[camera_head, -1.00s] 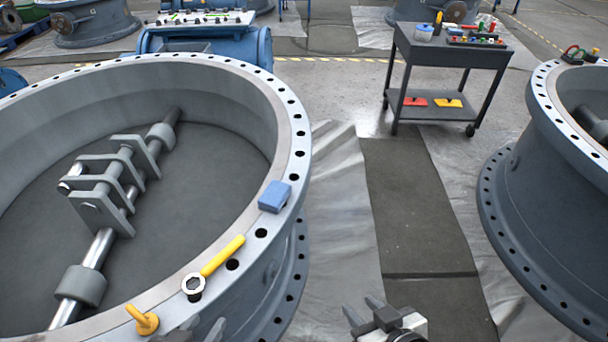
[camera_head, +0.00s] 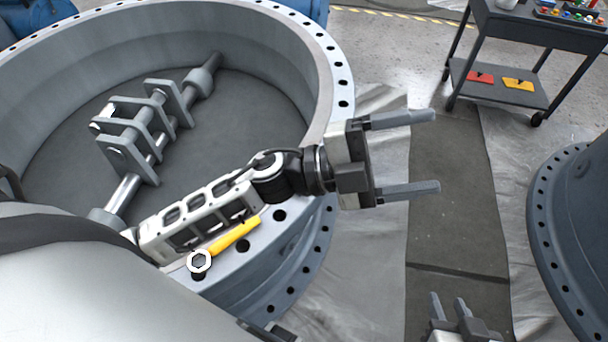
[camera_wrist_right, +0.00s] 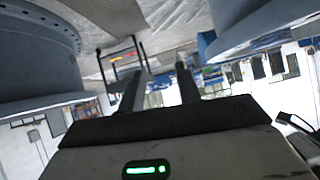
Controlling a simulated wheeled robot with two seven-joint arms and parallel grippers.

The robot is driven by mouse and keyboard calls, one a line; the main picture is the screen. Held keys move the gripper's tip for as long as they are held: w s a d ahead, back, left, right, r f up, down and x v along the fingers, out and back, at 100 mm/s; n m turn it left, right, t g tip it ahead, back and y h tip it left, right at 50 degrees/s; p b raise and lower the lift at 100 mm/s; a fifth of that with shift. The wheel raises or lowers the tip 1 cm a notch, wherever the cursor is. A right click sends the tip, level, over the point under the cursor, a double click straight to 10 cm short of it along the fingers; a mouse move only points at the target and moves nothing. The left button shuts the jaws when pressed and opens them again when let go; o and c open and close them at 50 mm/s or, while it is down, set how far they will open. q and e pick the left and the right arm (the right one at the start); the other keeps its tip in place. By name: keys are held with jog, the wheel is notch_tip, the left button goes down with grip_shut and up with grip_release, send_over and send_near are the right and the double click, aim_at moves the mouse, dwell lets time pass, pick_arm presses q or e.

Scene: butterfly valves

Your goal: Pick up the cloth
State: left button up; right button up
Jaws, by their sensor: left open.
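The blue cloth on the valve rim is not visible now; my left wrist and arm cover that part of the rim. My left gripper (camera_head: 437,151) is open and empty. Its two fingers are spread wide and point right, past the outer edge of the large valve (camera_head: 335,75), over the floor. My right gripper (camera_head: 448,298) is low in the head view, above the dark floor strip, with its fingers apart and nothing between them. In the right wrist view its two fingers (camera_wrist_right: 161,68) also stand apart and empty.
A yellow-handled ring wrench (camera_head: 235,235) lies on the near valve rim beside my left forearm. A dark cart (camera_head: 555,42) stands at the back right, with a red piece (camera_head: 480,77) and a yellow piece (camera_head: 518,84) on its lower shelf. Another valve (camera_head: 575,215) stands at right.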

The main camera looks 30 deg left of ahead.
pick_arm(q)
notch_tip(320, 180, down, 8)
jog(key=s+a+m+g+y, duration=0.1)
jog(key=a+m+g+y, duration=0.2)
jog(key=m+g+y, duration=0.8)
jog(key=w+a+f+t+y+b, duration=0.15)
jog(key=w+a+y, duration=0.25)
jog(key=a, duration=0.5)
jog(key=w+a+t+y, duration=0.3)
jog(key=a+y, duration=0.1)
jog(key=a, duration=0.5)
jog(key=shift+g+y, duration=0.25)
jog(key=shift+y, duration=0.05)
jog(key=f, duration=0.3)
jog(key=w+f, duration=0.1)
jog(key=f, duration=0.2)
jog(key=w+f, duration=0.1)
jog(key=f, duration=0.2)
jog(key=shift+d+f, duration=0.15)
jog(key=shift+f, duration=0.2)
jog(key=shift+w+d+f, duration=0.1)
jog(key=shift+f, duration=1.35)
jog(key=shift+w+d+f, duration=0.1)
jog(key=shift+f, duration=1.35)
jog(key=shift+f, duration=0.25)
jog(key=shift+c, duration=0.3)
jog(key=c, duration=1.1)
